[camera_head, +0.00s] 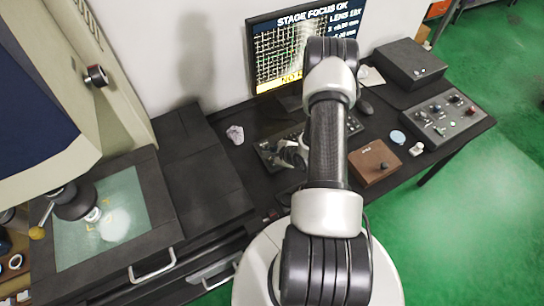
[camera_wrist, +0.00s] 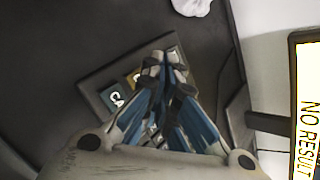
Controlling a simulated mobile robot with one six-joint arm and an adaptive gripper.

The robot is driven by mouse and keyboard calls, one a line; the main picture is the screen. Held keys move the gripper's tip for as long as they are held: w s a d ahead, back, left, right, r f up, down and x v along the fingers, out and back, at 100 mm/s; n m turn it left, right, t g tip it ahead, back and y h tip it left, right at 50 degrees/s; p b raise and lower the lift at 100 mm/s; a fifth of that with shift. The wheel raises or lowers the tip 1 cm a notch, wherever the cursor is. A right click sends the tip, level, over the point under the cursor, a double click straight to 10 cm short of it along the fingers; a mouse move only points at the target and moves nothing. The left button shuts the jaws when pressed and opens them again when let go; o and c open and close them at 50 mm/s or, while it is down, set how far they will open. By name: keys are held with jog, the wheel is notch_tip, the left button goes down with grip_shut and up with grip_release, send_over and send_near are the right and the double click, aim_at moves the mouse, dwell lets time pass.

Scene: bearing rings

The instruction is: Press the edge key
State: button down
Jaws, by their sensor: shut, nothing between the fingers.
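A dark keypad (camera_head: 266,160) lies on the black bench in front of the monitor. In the wrist view the keypad (camera_wrist: 92,84) shows a blue-grey key (camera_wrist: 115,98) with partly hidden white lettering and a tan key (camera_wrist: 134,77) beside it. My gripper (camera_wrist: 164,60) is shut and empty, with its fingertips over the keypad's far part. The fingers cover most of the other keys, and I cannot tell which is the edge key or whether the tips touch one. In the head view my gripper (camera_head: 291,153) is small and partly behind my arm.
The monitor (camera_head: 272,62) stands behind the keypad; its yellow strip reads NO RESULT (camera_wrist: 306,135) in the wrist view. A crumpled white item (camera_head: 235,134) lies left of the keypad.

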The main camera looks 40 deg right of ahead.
jog(key=shift+f, duration=0.15)
jog(key=shift+f+b, duration=0.25)
jog(key=shift+b, duration=0.05)
jog(key=shift+f, duration=0.35)
dwell(0.4)
jog(key=shift+r, duration=0.15)
jog(key=shift+r+p, duration=0.4)
jog(key=shift+r, duration=0.2)
notch_tip(320, 180, up, 5)
jog(key=p, duration=0.4)
jog(key=shift+r, duration=0.1)
